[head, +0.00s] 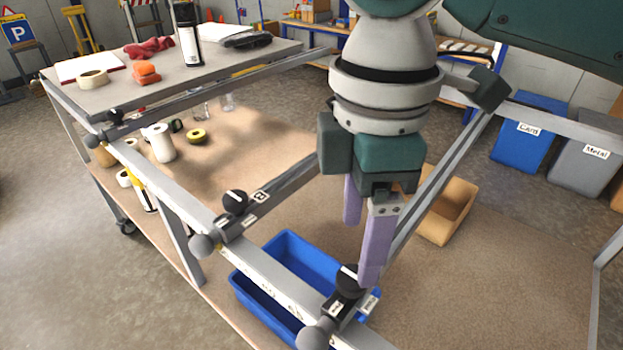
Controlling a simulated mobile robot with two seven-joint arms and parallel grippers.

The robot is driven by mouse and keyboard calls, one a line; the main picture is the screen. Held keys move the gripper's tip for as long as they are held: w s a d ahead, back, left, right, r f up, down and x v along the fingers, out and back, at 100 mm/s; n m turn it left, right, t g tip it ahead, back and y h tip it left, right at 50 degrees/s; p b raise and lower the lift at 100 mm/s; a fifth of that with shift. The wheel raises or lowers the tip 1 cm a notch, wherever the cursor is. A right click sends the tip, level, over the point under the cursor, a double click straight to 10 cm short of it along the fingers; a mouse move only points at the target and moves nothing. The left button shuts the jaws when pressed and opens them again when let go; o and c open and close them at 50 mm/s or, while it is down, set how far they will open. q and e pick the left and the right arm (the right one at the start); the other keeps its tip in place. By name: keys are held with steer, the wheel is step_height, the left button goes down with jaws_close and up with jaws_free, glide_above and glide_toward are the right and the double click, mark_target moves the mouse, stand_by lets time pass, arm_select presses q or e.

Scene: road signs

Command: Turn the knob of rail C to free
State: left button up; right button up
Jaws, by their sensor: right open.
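Three slanting grey rails meet the cart's front bar. The right rail (432,182) ends in a clamp with a black knob (348,279) carrying a white pointer line. No letter shows on this rail; my gripper covers part of it. Small tags flank the knob, too small to read surely. The middle rail (290,180) bears a tag that looks like B and a similar knob (235,200). My right gripper (362,252) points down, open, with its lilac fingers over the right rail. Its nearer fingertip overlaps the knob's edge in the picture; I cannot tell if they touch. My left gripper is out of view.
A grey ball end (312,338) sticks out in front of the right knob. A blue bin (290,250) sits below between the rails, a cardboard box (446,205) behind the right rail. The cart's tabletop (215,72) holds tape, a bottle and gloves.

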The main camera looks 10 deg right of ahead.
mark_target(353, 276)
step_height(353, 276, down, 6)
steer(key=shift+f, duration=0.1)
jaws_close()
stand_by(0.7)
